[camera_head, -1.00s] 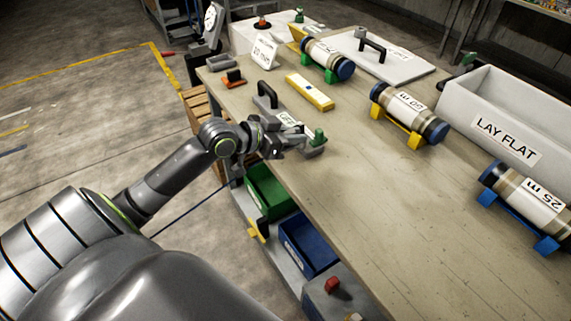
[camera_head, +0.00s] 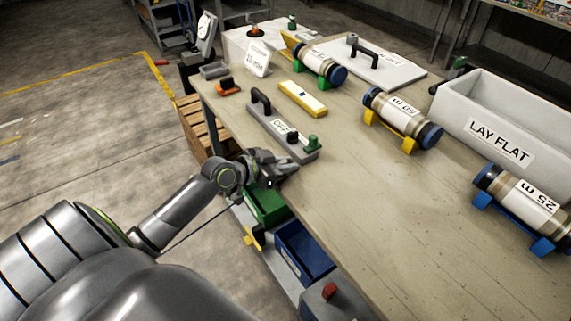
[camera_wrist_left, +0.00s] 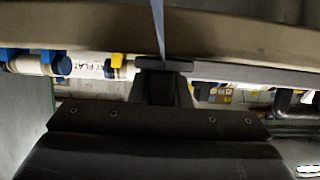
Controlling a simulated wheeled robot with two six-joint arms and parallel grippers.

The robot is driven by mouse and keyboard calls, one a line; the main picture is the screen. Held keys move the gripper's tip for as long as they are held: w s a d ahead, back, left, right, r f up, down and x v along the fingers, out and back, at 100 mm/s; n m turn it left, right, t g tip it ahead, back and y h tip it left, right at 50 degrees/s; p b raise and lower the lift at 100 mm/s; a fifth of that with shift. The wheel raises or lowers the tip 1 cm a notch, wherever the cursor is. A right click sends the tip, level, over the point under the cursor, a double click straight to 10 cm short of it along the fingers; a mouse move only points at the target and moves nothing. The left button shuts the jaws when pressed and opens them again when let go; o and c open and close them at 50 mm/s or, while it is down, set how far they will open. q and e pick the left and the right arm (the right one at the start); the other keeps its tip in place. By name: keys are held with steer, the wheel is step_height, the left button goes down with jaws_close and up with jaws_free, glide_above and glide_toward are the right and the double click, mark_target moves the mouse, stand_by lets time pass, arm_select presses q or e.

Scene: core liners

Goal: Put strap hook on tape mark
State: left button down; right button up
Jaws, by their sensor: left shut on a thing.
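My left gripper (camera_head: 283,172) is at the near-left edge of the workbench, beside the end of a grey plate with a black handle. In the left wrist view its dark jaws (camera_wrist_left: 162,88) are shut on a dark piece with a crossbar (camera_wrist_left: 165,65), which appears to be the strap hook. A thin blue-grey strap (camera_wrist_left: 158,28) runs up from it in that view. In the head view a thin dark line (camera_head: 198,226), likely the strap, slants down-left below the arm. I cannot make out the tape mark. My right gripper is not in view.
The workbench (camera_head: 345,205) is clear in its middle. The handled grey plate (camera_head: 283,133) and a yellow bar (camera_head: 302,98) lie near the gripper. Labelled tubes (camera_head: 402,118) rest on coloured cradles. A LAY FLAT trough (camera_head: 500,118) stands right. Green (camera_head: 264,205) and blue bins (camera_head: 303,250) sit below the edge.

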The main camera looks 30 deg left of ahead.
arm_select(q)
steer(key=c, duration=1.4)
jaws_free()
steer(key=shift+o, duration=0.2)
steer(key=shift+r, duration=0.1)
steer(key=shift+s+a, duration=0.2)
steer(key=shift+s, duration=0.1)
steer(key=v, duration=1.1)
steer(key=shift+s+r, duration=0.1)
